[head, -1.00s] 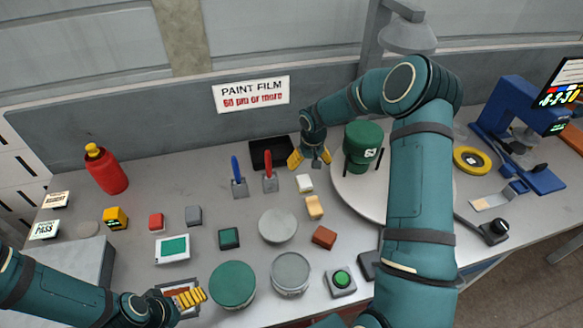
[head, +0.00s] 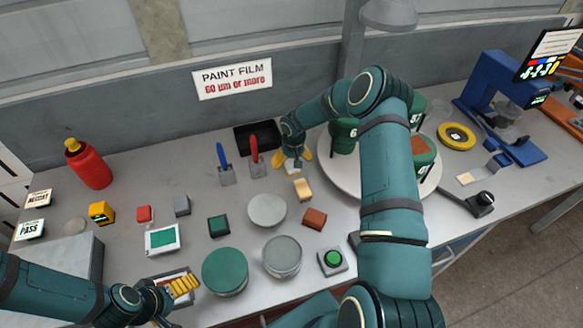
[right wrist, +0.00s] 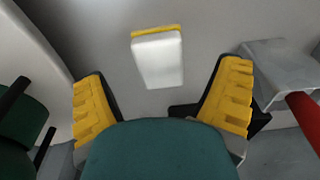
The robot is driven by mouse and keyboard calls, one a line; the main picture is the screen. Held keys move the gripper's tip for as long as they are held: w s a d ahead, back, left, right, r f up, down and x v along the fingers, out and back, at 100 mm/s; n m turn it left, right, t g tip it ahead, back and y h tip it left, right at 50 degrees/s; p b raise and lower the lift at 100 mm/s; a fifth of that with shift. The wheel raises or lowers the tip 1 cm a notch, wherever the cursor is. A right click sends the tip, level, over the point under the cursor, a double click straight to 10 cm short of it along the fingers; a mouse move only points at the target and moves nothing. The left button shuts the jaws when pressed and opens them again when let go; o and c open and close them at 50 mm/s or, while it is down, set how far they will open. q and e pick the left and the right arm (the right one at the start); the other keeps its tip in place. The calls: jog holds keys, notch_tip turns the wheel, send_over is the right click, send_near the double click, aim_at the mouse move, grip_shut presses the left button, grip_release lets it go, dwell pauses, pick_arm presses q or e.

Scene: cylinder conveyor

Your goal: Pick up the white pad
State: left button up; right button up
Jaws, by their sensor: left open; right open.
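The white pad (head: 293,166) lies on the table in front of the black tray, partly hidden by my right gripper in the head view. The right wrist view shows it as a white block (right wrist: 158,60) with a yellow edge, ahead of the fingertips and between their lines. My right gripper (head: 293,157) is open and empty above the pad, pointing down. Its two yellow fingers (right wrist: 162,90) are spread wide in the right wrist view, not touching the pad. My left gripper (head: 182,287) is at the front left, beside the green round lid, its jaws open.
A red-handled scraper (head: 254,158) stands close left, with a black tray (head: 258,136) behind. A white turntable (head: 340,182) with green cylinders is close right. A grey disc (head: 267,210) lies in front.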

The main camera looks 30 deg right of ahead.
aim_at(291, 164)
pick_arm(q)
jog(key=shift+f+b, duration=0.45)
jog(key=shift+f, duration=0.2)
pick_arm(e)
jog(key=f, duration=0.3)
jog(key=shift+w+d+f, duration=0.1)
jog(key=shift+w, duration=0.25)
jog(key=c, duration=1.3)
pick_arm(q)
jog(key=shift+r+p, duration=0.9)
pick_arm(e)
notch_tip(291, 164, up, 9)
jog(key=shift+f, duration=0.1)
jog(key=shift+r, duration=0.65)
